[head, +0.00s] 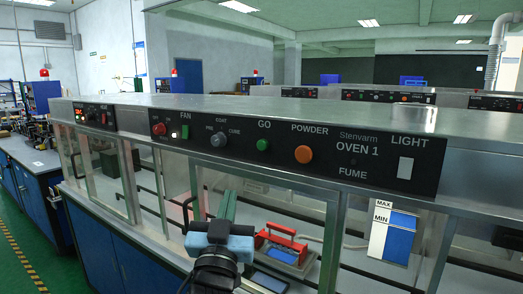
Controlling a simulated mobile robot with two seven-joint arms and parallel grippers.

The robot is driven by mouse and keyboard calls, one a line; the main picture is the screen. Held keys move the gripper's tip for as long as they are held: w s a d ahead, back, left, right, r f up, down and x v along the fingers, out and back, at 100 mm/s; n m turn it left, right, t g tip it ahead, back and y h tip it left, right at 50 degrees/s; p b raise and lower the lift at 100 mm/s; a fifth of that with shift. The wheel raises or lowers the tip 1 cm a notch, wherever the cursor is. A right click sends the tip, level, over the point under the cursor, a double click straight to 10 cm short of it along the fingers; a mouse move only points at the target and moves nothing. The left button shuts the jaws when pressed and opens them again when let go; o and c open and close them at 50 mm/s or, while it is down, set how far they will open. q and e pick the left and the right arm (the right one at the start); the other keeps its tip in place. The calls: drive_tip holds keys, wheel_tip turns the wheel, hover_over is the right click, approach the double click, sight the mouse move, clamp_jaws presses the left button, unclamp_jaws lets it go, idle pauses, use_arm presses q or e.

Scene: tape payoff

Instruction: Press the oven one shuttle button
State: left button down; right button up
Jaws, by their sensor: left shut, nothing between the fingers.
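The dark control panel marked OVEN 1 (357,150) runs along the front of the steel hood. It carries a green GO button (262,145), an orange POWDER button (303,154), a grey knob (218,139), a green FAN switch (185,132), a red button (159,129) and a white LIGHT switch (405,168). I see no label reading "shuttle". My left gripper (219,230), with a light blue body, is shut and empty. It appears below the panel, in front of the oven's glass, apart from the buttons. Its fingertips are hard to make out. My right gripper is not in view.
Behind the glass front are a red-handled item (283,243) and a green bar (228,205). A blue and white MAX/MIN gauge (392,235) is at the lower right. Another panel (95,116) continues left. Blue cabinets (107,245) stand below.

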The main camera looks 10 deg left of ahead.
sight(263, 145)
use_arm(q)
wheel_tip(263, 145, up, 8)
drive_tip(key=s+n+t+y, duration=0.1)
drive_tip(key=y, duration=0.1)
drive_tip(key=shift+s+t, duration=0.2)
drive_tip(key=shift+t, duration=0.1)
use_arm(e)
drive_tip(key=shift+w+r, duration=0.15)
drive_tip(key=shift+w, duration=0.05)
use_arm(q)
drive_tip(key=shift+f, duration=0.15)
